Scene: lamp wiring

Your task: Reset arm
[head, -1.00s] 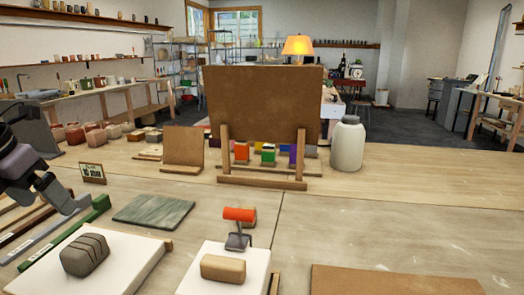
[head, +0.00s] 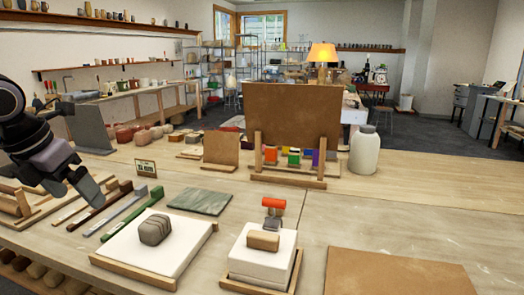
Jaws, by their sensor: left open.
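My left gripper (head: 80,194) is at the left of the head view, above the left end of the table. It is open with nothing seen between its fingers, and it is apart from the objects below it. My right gripper is not in view. The lamp (head: 322,54) is lit and stands behind the brown upright board; its lower part is hidden by the board.
Below my gripper lie a green bar (head: 133,214) and several wooden strips. A grey block (head: 155,229) sits on a white slab (head: 180,247). A tan block (head: 263,241) and a red-topped tool (head: 273,204) are near a second slab. A brown board (head: 295,108) stands behind; a white jar (head: 364,150) is beside it.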

